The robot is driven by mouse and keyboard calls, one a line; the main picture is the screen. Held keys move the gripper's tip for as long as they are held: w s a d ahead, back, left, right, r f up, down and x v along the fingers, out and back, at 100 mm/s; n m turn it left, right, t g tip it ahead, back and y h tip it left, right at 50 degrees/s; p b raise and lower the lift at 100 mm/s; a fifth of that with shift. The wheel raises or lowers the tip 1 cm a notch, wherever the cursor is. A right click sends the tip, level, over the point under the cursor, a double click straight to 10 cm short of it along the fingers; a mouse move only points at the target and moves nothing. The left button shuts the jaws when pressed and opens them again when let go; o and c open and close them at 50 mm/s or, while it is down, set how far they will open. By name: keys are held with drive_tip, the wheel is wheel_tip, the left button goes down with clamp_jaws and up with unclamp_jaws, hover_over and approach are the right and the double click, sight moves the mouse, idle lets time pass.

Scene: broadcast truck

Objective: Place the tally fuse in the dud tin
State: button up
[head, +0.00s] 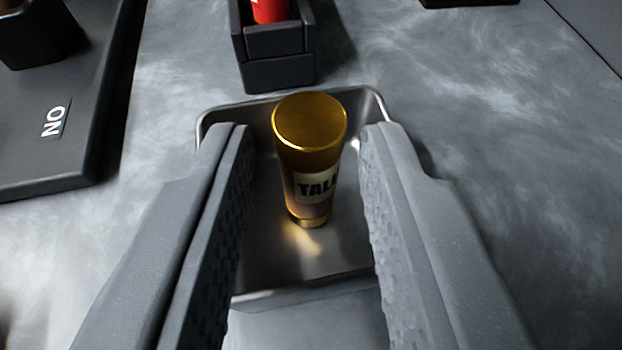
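The tally fuse (308,160) is a cylinder with a gold cap and a label reading "TAL", the rest of the label turned out of sight. It stands upright, or nearly so, inside the metal tin (340,262), and its lower end appears to meet the tin's floor. My gripper (308,140) is open, with one finger on each side of the fuse and a visible gap to both. The fingers hide parts of the tin's left and right walls.
A dark holder (277,72) with a red item (270,10) in it stands just behind the tin. A black panel (75,140) marked "NO" lies at the left with a dark block (38,35) on it.

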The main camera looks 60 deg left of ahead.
drive_tip(key=p+v, duration=0.1)
drive_tip(key=v, duration=0.8)
drive_tip(key=shift+d+r, duration=0.1)
drive_tip(key=shift+r, duration=0.05)
drive_tip(key=s+d+r+m+t+h, duration=0.2)
drive_tip(key=s+d+r+m+h, duration=0.1)
drive_tip(key=r, duration=1)
drive_tip(key=s+d+r+m+t+h, duration=0.3)
drive_tip(key=s+r, duration=0.5)
drive_tip(key=r, duration=0.5)
drive_tip(key=s+d+r+m+t+h, duration=0.3)
drive_tip(key=s+d+r+m+h, duration=0.1)
drive_tip(key=r, duration=0.9)
drive_tip(key=shift+s+r+m+h, duration=0.35)
drive_tip(key=shift+s+m+h, duration=0.35)
drive_tip(key=shift+m+h, duration=0.15)
drive_tip(key=shift+d, duration=0.1)
wheel_tip(320, 180, up, 4)
drive_tip(key=p, duration=0.4)
drive_tip(key=shift+r, duration=0.15)
